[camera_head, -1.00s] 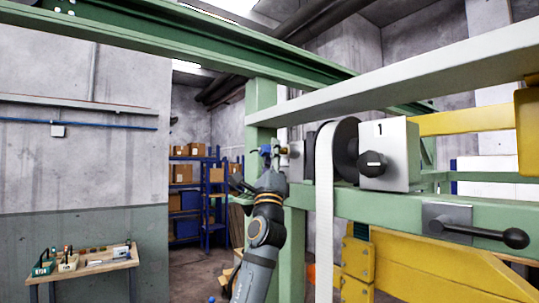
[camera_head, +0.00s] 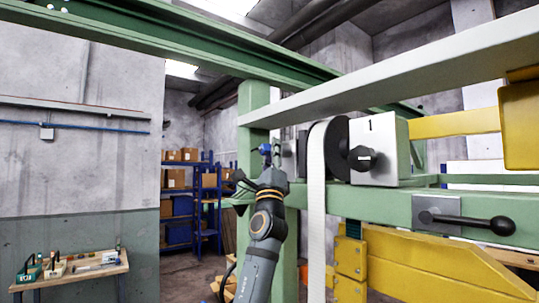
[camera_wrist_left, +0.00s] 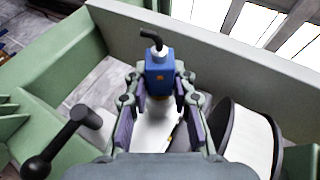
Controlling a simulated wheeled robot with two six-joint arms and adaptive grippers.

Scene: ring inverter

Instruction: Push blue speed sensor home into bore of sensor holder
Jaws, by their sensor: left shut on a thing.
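The blue speed sensor (camera_head: 265,149) is a small blue block with a black bent cable stub on top. It also shows in the left wrist view (camera_wrist_left: 159,74), with a tan lower end between the fingers. My left gripper (camera_wrist_left: 160,98) is shut on it; in the head view the gripper (camera_head: 266,165) stands in front of the green post. A small grey metal part (camera_head: 288,148), perhaps the sensor holder, is just right of the sensor. The bore is not visible, and I cannot tell whether the sensor touches it. My right gripper is not in view.
A white belt (camera_head: 317,200) hangs over a black roller beside a grey box (camera_head: 377,150) marked 1, close on the right. A black-knobbed lever (camera_head: 470,221) sits on the green rail. A workbench (camera_head: 75,272) stands far left.

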